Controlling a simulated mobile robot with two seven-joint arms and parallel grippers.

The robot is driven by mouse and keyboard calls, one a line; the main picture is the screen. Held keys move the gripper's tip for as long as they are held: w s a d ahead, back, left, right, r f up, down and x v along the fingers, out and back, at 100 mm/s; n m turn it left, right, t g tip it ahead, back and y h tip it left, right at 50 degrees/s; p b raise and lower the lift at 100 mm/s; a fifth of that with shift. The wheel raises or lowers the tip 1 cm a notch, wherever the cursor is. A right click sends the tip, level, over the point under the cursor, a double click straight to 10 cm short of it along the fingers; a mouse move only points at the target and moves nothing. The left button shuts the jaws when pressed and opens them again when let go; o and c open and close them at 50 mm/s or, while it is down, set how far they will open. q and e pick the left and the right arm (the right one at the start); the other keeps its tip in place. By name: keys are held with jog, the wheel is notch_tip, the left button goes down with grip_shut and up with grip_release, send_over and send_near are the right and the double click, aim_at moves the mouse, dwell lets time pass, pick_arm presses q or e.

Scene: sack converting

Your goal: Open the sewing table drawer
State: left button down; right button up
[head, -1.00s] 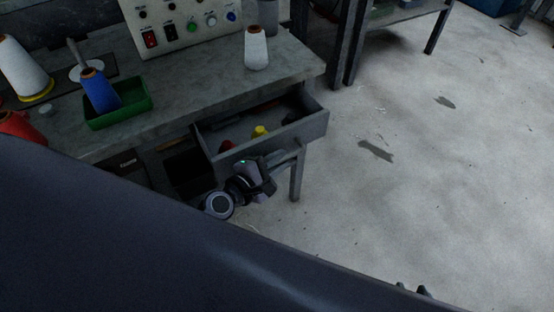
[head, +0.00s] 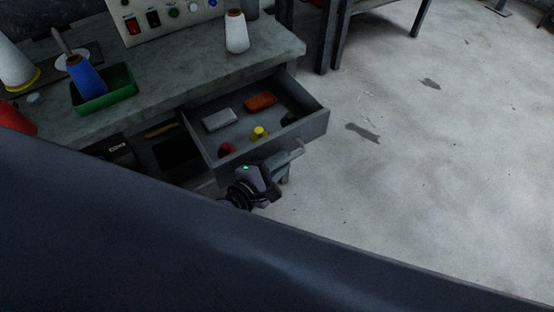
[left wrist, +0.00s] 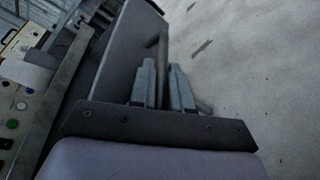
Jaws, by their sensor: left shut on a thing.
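The sewing table drawer (head: 235,128) is pulled out from under the grey table top (head: 190,80). Inside lie a white block (head: 219,119), an orange block (head: 260,101), a yellow piece (head: 259,132), a red piece (head: 227,149) and a dark item at the right. My left gripper (head: 277,172) is at the drawer's front, shut on its bar handle (head: 290,155). In the left wrist view the fingers (left wrist: 163,85) are close together at the handle (left wrist: 160,48), beside the drawer front (left wrist: 125,50). My right gripper is not in view.
On the table top are a green tray (head: 122,88) with a blue spool (head: 86,74), a white spool (head: 237,32) and a control panel (head: 160,14). An open compartment (head: 172,152) lies left of the drawer. Floor at the right is clear.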

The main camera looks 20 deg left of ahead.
pick_arm(q)
jog(key=c, duration=1.4)
grip_release()
jog(key=shift+c, duration=0.2)
jog(key=v, duration=0.7)
jog(key=shift+s, duration=0.1)
jog(key=s+a+m+g+y+p, duration=0.1)
jog(key=s+a+m+g+p, duration=0.1)
jog(key=m, duration=0.9)
jog(key=s+a+m+g+y+p, duration=0.1)
jog(key=s+m+p, duration=0.3)
jog(key=m, duration=0.8)
jog(key=shift+s+a+f+g+y, duration=0.3)
jog(key=shift+s+a+f+g, duration=0.2)
jog(key=shift+s+a+g, duration=0.45)
